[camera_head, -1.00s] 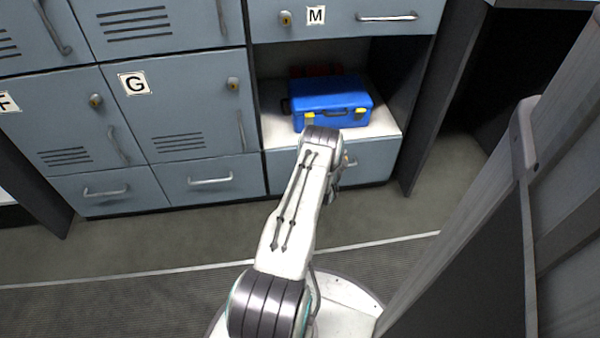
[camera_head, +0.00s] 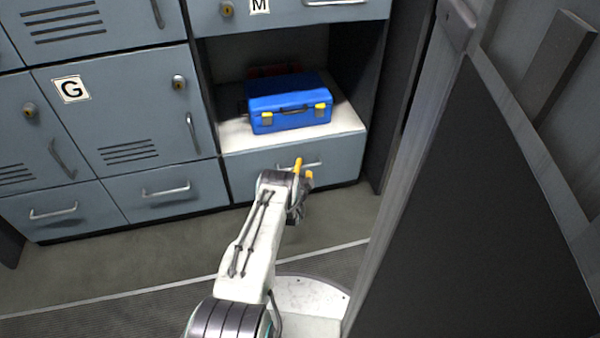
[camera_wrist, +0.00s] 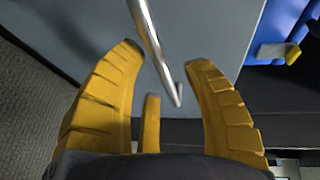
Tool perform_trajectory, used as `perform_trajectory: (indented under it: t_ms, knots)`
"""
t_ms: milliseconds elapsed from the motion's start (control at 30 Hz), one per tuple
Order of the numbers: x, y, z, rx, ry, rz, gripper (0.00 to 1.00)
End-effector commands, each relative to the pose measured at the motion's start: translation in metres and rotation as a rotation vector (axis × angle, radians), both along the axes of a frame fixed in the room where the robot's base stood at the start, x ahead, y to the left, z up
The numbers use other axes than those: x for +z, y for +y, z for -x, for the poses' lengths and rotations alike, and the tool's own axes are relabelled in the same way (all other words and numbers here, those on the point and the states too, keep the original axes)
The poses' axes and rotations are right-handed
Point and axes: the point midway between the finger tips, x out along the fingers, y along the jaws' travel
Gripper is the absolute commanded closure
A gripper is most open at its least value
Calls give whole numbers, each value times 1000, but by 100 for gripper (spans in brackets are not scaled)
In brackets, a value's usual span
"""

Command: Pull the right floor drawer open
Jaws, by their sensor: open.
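The right floor drawer (camera_head: 338,172) is a blue-grey front at floor level, under the open shelf bay, and looks shut. Its silver bar handle (camera_head: 312,165) is partly hidden behind my gripper (camera_head: 303,168). In the wrist view the drawer front (camera_wrist: 220,35) fills the upper middle. The handle (camera_wrist: 152,40) runs down between the yellow fingers of my gripper (camera_wrist: 168,65), with its lower end between them. The fingers are open on either side of the handle and do not visibly close on it.
A blue case (camera_head: 290,105) with yellow latches stands on the white shelf (camera_head: 240,138) above the drawer. Two more floor drawers with handles (camera_head: 167,189) are to the left. A dark panel (camera_head: 470,200) stands close on the right. Grey floor (camera_head: 130,255) is clear in front.

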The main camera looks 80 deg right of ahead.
Motion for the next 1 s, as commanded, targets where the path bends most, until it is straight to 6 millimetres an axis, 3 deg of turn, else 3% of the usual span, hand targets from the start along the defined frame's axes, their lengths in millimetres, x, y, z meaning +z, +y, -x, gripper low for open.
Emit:
perform_trajectory:
  t_ms: [200,533,1000]
  knots:
    - [-2,-10,0,0,0,1,55]
    - [-1,-11,0,0,1,0,53]
    - [-2,-11,0,0,1,0,95]
